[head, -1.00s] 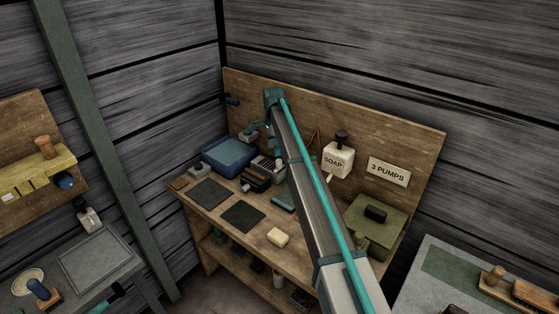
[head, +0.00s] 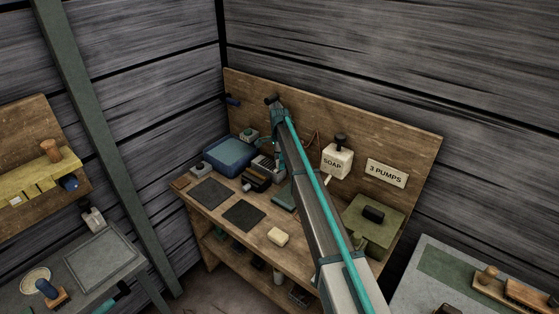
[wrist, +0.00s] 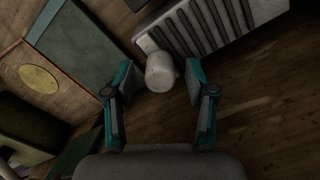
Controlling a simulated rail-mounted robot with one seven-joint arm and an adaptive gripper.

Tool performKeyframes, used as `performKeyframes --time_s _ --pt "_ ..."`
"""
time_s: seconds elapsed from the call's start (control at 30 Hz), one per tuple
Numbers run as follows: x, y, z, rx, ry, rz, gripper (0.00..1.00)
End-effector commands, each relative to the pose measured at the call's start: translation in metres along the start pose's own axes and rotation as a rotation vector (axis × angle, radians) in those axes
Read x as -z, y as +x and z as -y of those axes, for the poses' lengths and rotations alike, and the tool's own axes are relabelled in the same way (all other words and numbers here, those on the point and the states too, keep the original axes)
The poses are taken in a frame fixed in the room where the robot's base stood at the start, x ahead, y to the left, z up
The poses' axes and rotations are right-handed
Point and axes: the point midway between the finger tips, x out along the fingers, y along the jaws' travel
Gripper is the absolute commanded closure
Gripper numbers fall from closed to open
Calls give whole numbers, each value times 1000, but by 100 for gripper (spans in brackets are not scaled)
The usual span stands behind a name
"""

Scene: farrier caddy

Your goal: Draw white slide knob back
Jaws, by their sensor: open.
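The white knob (wrist: 160,72) is a short pale cylinder in the wrist view. It stands at the edge of a grey slatted unit (wrist: 205,25). My gripper (wrist: 160,80) is open, with one teal-and-grey finger on each side of the knob. Gaps show between the knob and both fingers, so it is not gripped. In the head view my gripper (head: 276,142) is small, over the back of the bench beside the slatted items, and my arm hides part of that area. I cannot make out the knob clearly there.
A dark green panel (wrist: 72,50) lies left of the knob in the wrist view. Bare wood lies right of the knob.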

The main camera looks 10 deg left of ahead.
Motion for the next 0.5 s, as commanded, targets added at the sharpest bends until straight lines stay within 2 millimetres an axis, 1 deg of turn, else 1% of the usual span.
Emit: performKeyframes --time_s 0.13,0.37,0.5 --pt "0 4 0 1 0 0 44" --pt "0 5 0 1 0 0 44" --pt "0 5 0 1 0 0 68"
